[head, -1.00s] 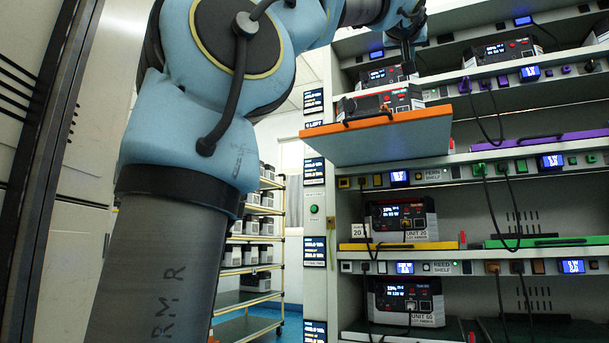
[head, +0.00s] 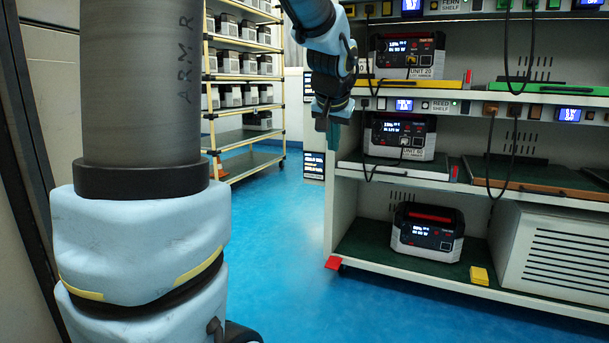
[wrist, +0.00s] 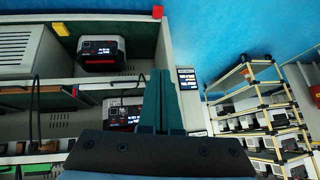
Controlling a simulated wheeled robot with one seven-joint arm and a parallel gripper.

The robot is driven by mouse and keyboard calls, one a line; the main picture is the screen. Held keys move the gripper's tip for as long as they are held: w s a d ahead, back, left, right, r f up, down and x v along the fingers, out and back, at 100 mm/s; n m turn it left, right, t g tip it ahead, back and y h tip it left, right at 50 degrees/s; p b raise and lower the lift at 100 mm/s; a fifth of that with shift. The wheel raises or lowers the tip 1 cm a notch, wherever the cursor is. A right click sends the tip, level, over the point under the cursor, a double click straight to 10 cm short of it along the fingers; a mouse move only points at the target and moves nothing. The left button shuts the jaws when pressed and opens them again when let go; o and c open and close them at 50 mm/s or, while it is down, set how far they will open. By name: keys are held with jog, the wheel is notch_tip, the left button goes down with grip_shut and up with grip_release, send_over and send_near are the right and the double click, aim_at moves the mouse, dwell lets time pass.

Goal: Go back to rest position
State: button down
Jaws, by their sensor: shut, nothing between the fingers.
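My gripper (head: 332,138) points down beside the left end of the rack, next to the shelf with the unit labelled UNIT 60 (head: 400,137). Its fingers are together and empty. In the wrist view my gripper (wrist: 164,80) shows as two teal fingers side by side, with nothing between them. That view is upside down, with the blue floor at the top. I cannot tell from the pictures how far the fingers are from the rack's edge.
The rack (head: 343,225) fills the right side, with UNIT 20 (head: 408,57) above and another unit (head: 428,232) on the bottom shelf beside a yellow block (head: 479,275). Cables hang in front. A yellow-framed cart (head: 207,120) stands behind. The blue floor (head: 280,240) between is clear.

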jog(key=s+a+f+n+g+p, duration=0.1)
jog(key=s+a+f+n+g, duration=0.15)
jog(key=s+a+f, duration=0.6)
jog(key=s+a+f+n+g, duration=0.1)
jog(key=s+a+f+g, duration=0.3)
jog(key=s+f, duration=0.65)
notch_tip(320, 180, up, 38)
jog(key=p, duration=3.8)
jog(key=shift+a+f+y, duration=0.15)
jog(key=shift+a+y, duration=0.25)
jog(key=shift+a, duration=0.05)
jog(key=shift+t, duration=0.25)
